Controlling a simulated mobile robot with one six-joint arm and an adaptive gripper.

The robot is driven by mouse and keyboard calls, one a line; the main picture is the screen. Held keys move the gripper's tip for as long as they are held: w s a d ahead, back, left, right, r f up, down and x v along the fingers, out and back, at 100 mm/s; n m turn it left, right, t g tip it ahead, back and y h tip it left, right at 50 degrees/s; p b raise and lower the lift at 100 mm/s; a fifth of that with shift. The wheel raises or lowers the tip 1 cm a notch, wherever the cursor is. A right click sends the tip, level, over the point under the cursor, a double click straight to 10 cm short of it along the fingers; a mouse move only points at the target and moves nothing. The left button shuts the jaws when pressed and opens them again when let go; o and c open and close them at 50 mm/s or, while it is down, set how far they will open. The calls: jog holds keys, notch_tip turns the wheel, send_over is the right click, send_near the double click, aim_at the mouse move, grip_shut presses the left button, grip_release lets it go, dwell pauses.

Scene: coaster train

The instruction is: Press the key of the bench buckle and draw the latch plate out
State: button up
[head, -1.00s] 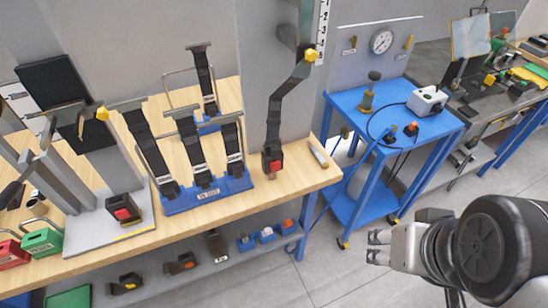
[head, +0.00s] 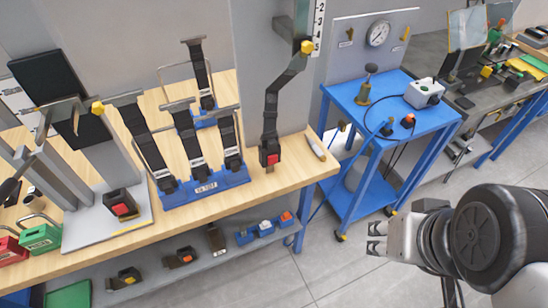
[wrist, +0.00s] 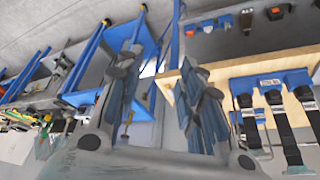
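A black buckle with a red key (head: 270,156) stands near the right end of the wooden bench. A dark strap (head: 272,112) runs down to it from a wall mount with a yellow knob. The latch plate is too small to make out at the buckle's top. Another black buckle with a red key (head: 121,204) sits on a grey plate at the left of the bench. My gripper (head: 375,238) is open and empty, right of the bench and well apart from both buckles. Its spread fingers also show in the wrist view (wrist: 160,100).
A blue rack (head: 205,188) with several strapped latch plates stands left of the near-right buckle. A blue cart (head: 410,125) stands beyond. Floor around my gripper is clear.

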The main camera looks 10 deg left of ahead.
grip_shut()
dwell(1.4)
